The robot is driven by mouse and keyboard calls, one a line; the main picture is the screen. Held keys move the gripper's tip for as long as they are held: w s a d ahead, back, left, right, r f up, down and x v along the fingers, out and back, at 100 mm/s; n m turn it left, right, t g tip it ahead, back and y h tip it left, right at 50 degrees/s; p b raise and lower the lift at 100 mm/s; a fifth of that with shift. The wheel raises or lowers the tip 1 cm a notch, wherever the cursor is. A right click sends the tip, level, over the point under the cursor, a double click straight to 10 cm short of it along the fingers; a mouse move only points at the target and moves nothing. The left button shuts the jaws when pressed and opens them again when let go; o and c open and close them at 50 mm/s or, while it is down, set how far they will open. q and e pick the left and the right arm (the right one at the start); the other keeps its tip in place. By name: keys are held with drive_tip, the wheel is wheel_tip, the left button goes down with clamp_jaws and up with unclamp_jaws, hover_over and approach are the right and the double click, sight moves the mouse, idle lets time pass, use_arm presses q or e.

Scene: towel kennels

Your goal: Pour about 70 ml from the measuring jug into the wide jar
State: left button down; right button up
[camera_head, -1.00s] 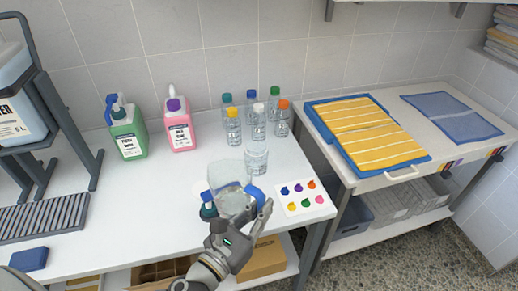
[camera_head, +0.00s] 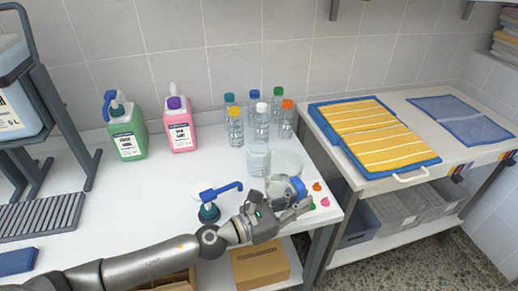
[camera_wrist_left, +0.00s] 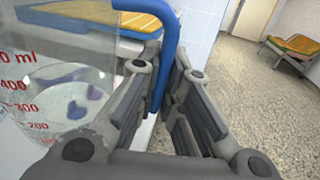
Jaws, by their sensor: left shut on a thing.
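The measuring jug (camera_head: 285,162) is clear, with red scale marks and a blue handle. It also fills the left side of the left wrist view (camera_wrist_left: 60,100). My left gripper (camera_head: 292,197) is shut on the blue handle, which stands between its fingers in the left wrist view (camera_wrist_left: 160,60). The wide jar (camera_head: 257,160) is clear and stands upright on the white table, just left of the jug in the head view. I cannot tell whether they touch, nor how much liquid either holds. My right gripper is out of view.
Several capped bottles (camera_head: 261,122) stand behind the jar. A green bottle (camera_head: 127,135) and a pink bottle (camera_head: 180,130) stand at the wall.

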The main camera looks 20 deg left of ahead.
use_arm(q)
drive_tip(key=shift+w+f+m, duration=0.15)
drive_tip(key=shift+w+m, duration=0.15)
drive_tip(key=shift+w, duration=0.2)
drive_tip(key=shift+a, duration=0.1)
wheel_tip(320, 180, up, 12)
drive_tip(key=n+p, duration=1.1)
drive_tip(key=p, duration=0.2)
hover_over(289, 156)
drive_tip(key=s, duration=0.4)
drive_tip(key=shift+w+f, duration=0.1)
drive_tip(key=shift+w+a+r+n+p, duration=0.15)
drive_tip(key=shift+r+n+p, duration=0.1)
drive_tip(key=shift+n+p, duration=0.25)
drive_tip(key=shift+w+a+r+n+p, duration=0.4)
drive_tip(key=shift+r+n+p, duration=0.3)
drive_tip(key=shift+p, duration=0.15)
